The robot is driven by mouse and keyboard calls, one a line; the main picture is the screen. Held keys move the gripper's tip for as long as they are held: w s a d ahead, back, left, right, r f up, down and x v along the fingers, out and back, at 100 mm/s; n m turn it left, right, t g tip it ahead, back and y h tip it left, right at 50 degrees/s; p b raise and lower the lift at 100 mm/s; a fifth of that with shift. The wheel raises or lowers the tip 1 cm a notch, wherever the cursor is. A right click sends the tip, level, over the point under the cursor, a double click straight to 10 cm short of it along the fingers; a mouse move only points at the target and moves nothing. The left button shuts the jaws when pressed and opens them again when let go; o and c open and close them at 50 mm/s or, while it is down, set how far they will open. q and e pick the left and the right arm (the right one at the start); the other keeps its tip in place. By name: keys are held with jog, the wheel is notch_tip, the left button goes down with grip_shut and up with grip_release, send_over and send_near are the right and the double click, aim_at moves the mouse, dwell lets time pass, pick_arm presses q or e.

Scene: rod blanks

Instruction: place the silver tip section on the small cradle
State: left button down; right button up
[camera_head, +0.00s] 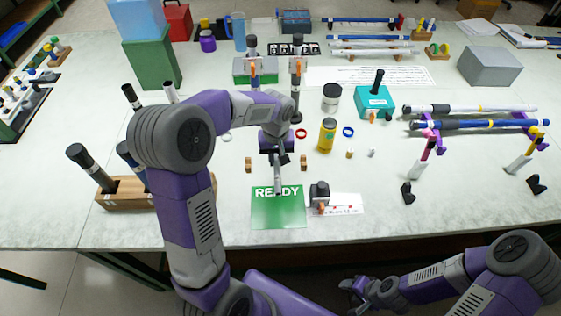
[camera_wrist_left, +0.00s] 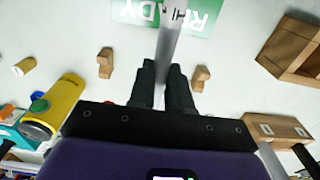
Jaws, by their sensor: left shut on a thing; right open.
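My left gripper (camera_head: 278,158) is shut on the silver tip section (camera_head: 278,179), a slim grey rod. In the left wrist view the section (camera_wrist_left: 168,50) sticks out from between the dark fingers (camera_wrist_left: 164,85) toward the green READY mat. Two small wooden supports, which look like the small cradle, stand apart on the table, one left (camera_head: 249,164) and one right (camera_head: 303,162) of the gripper. The wrist view shows them (camera_wrist_left: 105,62) either side of the fingers. The section points across the line between them. My right gripper (camera_head: 362,290) is open and empty, below the table's front edge.
The green READY mat (camera_head: 278,215) lies in front, with a small dark clamp-like block (camera_head: 319,193) beside it. A yellow bottle (camera_head: 327,135) stands right of the supports. A wooden block with upright rods (camera_head: 130,200) is at left. Long rods (camera_head: 470,124) rest on stands at right.

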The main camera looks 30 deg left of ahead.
pick_arm(q)
jog(key=shift+s+f, duration=0.2)
jog(key=shift+f, duration=0.9)
notch_tip(320, 180, down, 5)
jog(key=shift+w+f+b, duration=0.1)
jog(key=shift+b, duration=0.8)
jog(key=shift+f+b, duration=0.45)
jog(key=shift+f, duration=0.1)
jog(key=c, duration=1.1)
grip_release()
jog(key=shift+o, duration=0.2)
